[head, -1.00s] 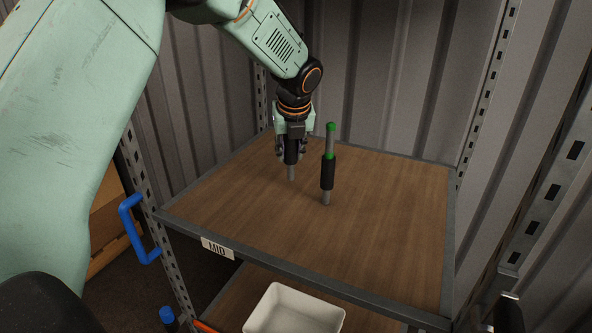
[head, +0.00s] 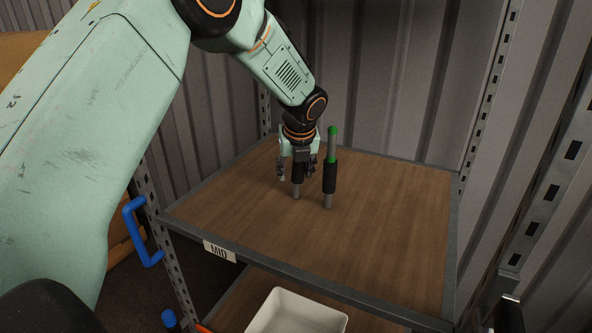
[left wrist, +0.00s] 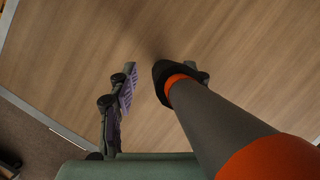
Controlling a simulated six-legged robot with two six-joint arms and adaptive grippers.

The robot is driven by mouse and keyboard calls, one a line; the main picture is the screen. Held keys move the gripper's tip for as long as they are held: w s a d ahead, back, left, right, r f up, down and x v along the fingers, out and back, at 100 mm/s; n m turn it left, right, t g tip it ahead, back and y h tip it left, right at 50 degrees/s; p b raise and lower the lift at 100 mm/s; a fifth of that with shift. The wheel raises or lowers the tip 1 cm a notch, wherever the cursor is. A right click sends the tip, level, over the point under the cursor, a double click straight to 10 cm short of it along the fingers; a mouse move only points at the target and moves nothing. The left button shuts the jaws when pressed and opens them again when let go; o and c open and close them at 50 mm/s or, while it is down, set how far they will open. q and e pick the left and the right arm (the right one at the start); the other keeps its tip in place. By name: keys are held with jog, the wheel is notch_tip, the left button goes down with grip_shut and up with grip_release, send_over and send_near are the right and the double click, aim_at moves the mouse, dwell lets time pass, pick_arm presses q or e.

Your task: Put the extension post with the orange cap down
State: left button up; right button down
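The extension post with the orange cap (left wrist: 270,160) stands on the mid shelf board. In the head view its black sleeve (head: 298,173) and grey foot (head: 296,193) show below my left gripper (head: 298,168), and its cap is hidden. In the left wrist view, the fingers of my left gripper (left wrist: 160,84) are spread. There is a clear gap between the post and the left-hand finger; the other finger is mostly behind the post. I cannot tell whether that finger touches it. My right gripper is not recognisable in view.
A second post with a green cap (head: 332,143) stands upright close by on the right. The wooden mid shelf (head: 390,220) is otherwise bare. A white bin (head: 297,312) sits on the shelf below. A blue handle (head: 137,232) is on the rack's left upright.

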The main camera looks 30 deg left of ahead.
pick_arm(q)
jog(key=shift+a, duration=0.1)
jog(key=shift+w+a+f, duration=0.1)
jog(key=shift+w, duration=0.1)
jog(key=p+v, duration=0.1)
jog(key=v, duration=1.1)
